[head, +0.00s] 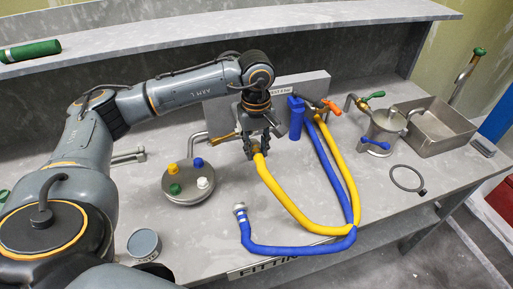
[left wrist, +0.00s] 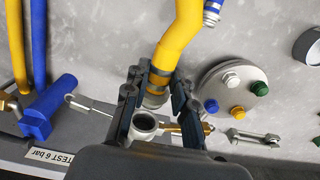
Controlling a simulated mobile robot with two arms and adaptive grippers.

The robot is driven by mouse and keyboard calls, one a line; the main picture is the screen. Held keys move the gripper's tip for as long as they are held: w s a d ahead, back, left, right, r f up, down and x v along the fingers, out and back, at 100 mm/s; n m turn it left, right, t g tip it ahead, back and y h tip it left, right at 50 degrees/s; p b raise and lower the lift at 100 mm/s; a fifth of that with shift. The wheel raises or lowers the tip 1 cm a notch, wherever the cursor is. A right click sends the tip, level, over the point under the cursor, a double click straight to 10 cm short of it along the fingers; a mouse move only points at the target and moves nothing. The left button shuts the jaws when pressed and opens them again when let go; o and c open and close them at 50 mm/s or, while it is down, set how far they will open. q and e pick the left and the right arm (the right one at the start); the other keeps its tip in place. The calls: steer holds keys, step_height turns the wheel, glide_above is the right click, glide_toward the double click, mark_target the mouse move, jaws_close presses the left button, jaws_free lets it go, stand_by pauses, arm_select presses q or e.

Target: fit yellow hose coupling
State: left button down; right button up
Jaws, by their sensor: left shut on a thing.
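The yellow hose (head: 278,191) loops across the bench, with its near end raised at my left gripper. My left gripper (head: 258,147) points down in front of the grey test panel (head: 222,113), its fingers shut on the yellow hose coupling. In the left wrist view the coupling (left wrist: 156,98) sits between the two fingers, with the yellow hose (left wrist: 181,42) leading away from it. A round, open metal mouth (left wrist: 145,121) shows between the fingertips; I cannot tell whether it belongs to the coupling. My right gripper is not in view.
The blue hose (head: 300,250) lies along the front, its metal end (head: 240,208) free. A round plate with coloured caps (head: 186,194) stands left of the gripper.

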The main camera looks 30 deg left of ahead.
mark_target(253, 141)
arm_select(q)
steer(key=shift+w+a+b, duration=0.45)
steer(key=shift+w+a, duration=0.1)
steer(key=shift+a, duration=0.1)
steer(key=shift+w+a, duration=0.45)
steer(key=shift+a, duration=0.15)
steer(key=shift+b, duration=0.5)
steer(key=shift+w+a, duration=0.15)
steer(key=shift+a, duration=0.1)
stand_by(0.4)
steer(key=shift+w+a, duration=0.5)
steer(key=shift+a, duration=0.1)
steer(key=shift+a, duration=0.1)
